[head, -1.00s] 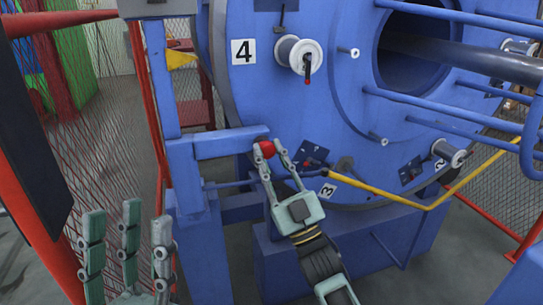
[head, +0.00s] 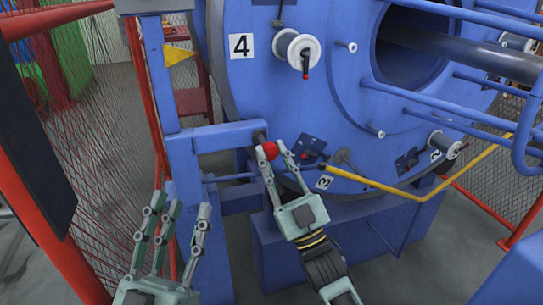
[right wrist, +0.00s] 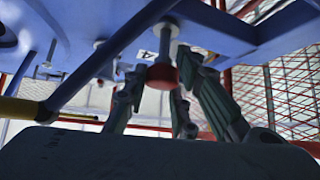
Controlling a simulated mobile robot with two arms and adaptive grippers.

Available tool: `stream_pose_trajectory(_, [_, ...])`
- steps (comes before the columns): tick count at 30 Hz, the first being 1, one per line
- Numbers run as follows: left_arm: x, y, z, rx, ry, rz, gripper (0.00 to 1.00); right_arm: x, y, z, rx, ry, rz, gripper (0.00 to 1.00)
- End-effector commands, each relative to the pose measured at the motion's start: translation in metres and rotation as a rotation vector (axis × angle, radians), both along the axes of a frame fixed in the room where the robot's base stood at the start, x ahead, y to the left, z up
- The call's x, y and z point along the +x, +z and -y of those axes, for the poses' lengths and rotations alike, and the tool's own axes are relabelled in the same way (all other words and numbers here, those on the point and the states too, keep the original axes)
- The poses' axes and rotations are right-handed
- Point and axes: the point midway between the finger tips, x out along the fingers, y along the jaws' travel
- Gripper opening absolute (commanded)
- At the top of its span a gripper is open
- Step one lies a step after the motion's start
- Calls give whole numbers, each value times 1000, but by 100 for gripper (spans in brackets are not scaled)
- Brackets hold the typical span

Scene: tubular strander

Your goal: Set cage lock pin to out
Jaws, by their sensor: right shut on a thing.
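The cage lock pin shows as a red knob (head: 270,151) on a short grey shaft (head: 259,137) at the right end of a blue bracket beam (head: 222,137), beside the blue cage disc (head: 300,105). My right gripper (head: 273,153) is shut on the red knob, with fingers on both sides. In the right wrist view the red knob (right wrist: 162,77) is between the fingers, and its grey shaft runs up to a blue part. How deep the pin sits is hidden. My left gripper (head: 175,225) is open and empty at the lower left, away from the pin.
A white bobbin (head: 299,52) sits on the disc near label 4. Blue tubes and a yellow bar (head: 380,186) cross the right side. A red-framed mesh fence (head: 110,150) stands at the left. Grey floor shows between.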

Motion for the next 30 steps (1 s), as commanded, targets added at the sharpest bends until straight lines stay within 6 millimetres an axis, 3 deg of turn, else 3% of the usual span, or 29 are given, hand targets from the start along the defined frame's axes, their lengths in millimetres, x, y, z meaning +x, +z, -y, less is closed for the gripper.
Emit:
stream_pose_trajectory(2, [0, 0, 0, 0, 0, 1, 40, 0, 1, 5, 7, -4, 4, 0])
stream_pose_trajectory(3, [0, 0, 0, 0, 0, 1, 40, 0, 1, 5, 7, -4, 4, 27])
stream_pose_trajectory(7, [0, 0, 0, 0, 0, 1, 40, 0, 1, 5, 6, -4, 5, 37])
stream_pose_trajectory(20, [-1, 1, 0, -1, -1, 5, 40, -2, 0, 3, 5, -1, 5, 37])
stream_pose_trajectory(30, [0, 1, 0, -1, -1, 4, 40, -36, -41, 26, 1, -3, -3, 37])
